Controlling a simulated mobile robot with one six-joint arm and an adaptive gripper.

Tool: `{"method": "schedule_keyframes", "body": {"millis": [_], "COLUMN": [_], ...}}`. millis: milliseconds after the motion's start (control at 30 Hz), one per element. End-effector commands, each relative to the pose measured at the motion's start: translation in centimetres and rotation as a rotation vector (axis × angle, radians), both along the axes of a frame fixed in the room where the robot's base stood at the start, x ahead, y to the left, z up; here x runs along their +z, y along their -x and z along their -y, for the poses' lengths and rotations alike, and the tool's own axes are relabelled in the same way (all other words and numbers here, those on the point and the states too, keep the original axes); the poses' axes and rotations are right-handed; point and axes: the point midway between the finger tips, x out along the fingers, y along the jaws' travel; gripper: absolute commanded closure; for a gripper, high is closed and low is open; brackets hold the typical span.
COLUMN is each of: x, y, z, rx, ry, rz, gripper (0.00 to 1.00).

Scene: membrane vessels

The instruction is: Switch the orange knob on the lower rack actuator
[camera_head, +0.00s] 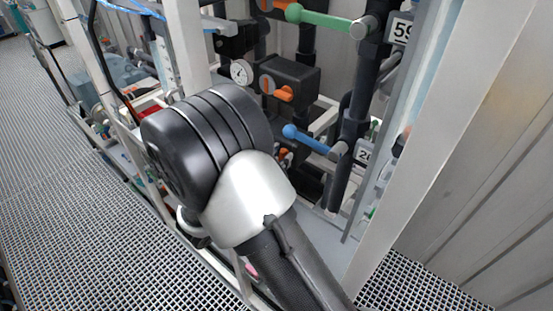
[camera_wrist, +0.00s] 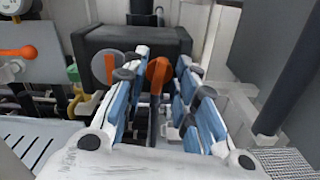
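A black actuator box (camera_wrist: 190,42) fills the upper middle of the wrist view. Its orange knob (camera_wrist: 157,72) appears upright, to the right of a round grey disc. My gripper (camera_wrist: 163,60) is open, its two blue-padded fingers pointing at the box. The knob shows between the fingers, nearer the left one; I cannot tell whether either touches it. In the head view a black actuator (camera_head: 300,78) with an orange knob (camera_head: 284,94) shows above my arm. More orange parts (camera_head: 285,155) show lower down, partly hidden by my arm. My gripper is hidden there.
A blue-handled valve (camera_head: 305,138) and a green-handled valve (camera_head: 325,19) are at the right of the rack. A white post (camera_head: 430,120) stands in front at the right. A pressure gauge (camera_head: 241,72) is at left. An orange lever (camera_wrist: 18,52) shows in the wrist view.

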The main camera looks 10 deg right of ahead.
Motion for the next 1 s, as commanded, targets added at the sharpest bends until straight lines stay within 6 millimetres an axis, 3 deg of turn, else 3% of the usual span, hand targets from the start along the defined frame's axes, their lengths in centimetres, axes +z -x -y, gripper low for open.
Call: {"method": "schedule_keyframes", "body": {"millis": [333,1000], "x": [0.01,-0.39], "y": [0.02,0.06], "z": [-0.02,0.02], "rx": [0.0,0.0], "ry": [0.0,-0.068], "rz": [0.0,0.093], "gripper": [0.99,1.0]}}
